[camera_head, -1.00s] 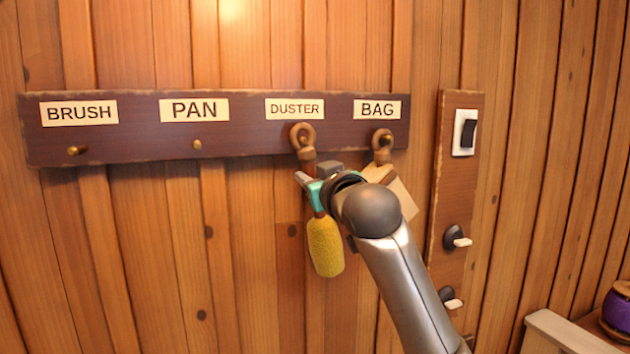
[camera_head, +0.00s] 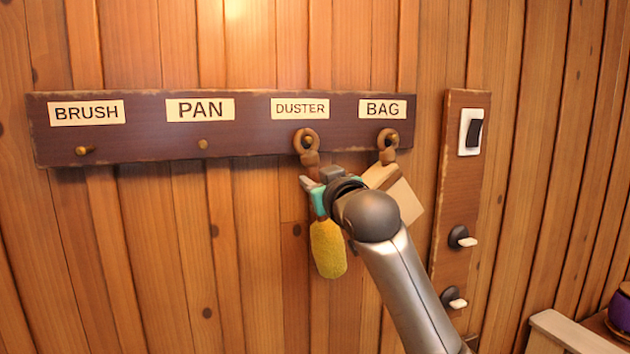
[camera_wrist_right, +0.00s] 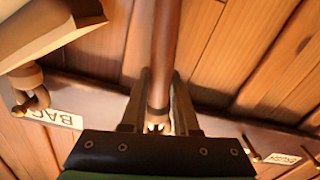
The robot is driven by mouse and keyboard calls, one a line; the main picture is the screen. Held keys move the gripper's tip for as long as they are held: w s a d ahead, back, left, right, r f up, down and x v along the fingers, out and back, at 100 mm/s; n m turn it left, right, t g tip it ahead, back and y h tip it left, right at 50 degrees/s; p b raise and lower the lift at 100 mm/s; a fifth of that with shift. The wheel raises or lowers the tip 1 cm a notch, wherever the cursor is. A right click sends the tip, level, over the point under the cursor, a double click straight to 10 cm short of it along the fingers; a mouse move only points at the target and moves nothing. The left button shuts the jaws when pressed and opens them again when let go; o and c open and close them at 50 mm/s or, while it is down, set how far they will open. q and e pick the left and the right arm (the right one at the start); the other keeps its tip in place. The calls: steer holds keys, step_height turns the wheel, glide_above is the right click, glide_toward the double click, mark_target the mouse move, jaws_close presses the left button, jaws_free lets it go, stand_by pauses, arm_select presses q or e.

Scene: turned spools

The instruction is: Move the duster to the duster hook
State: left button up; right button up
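The duster (camera_head: 327,248) has a yellow head, a teal band and a brown handle ending in a ring. It hangs nearly upright, the ring around the hook (camera_head: 308,140) under the DUSTER label (camera_head: 300,108); the exact contact is too small to tell. My right gripper (camera_head: 318,181) is at the handle just below the ring, partly hidden by its own wrist. In the right wrist view the handle (camera_wrist_right: 163,45) runs between the two fingers, which appear closed against it. My left gripper is not in view.
A tan bag-like item (camera_head: 400,192) hangs from the BAG hook, close beside my right wrist. The BRUSH hook (camera_head: 84,150) and PAN hook (camera_head: 202,144) are empty. A switch panel (camera_head: 462,190) with a rocker switch and two knobs is at right.

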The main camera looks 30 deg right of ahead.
steer(key=o, duration=0.5)
steer(key=shift+o, duration=0.2)
steer(key=shift+s, duration=0.1)
steer(key=b+v, duration=1)
steer(key=v, duration=0.5)
steer(key=shift+b, duration=0.35)
steer(key=shift+s, duration=0.1)
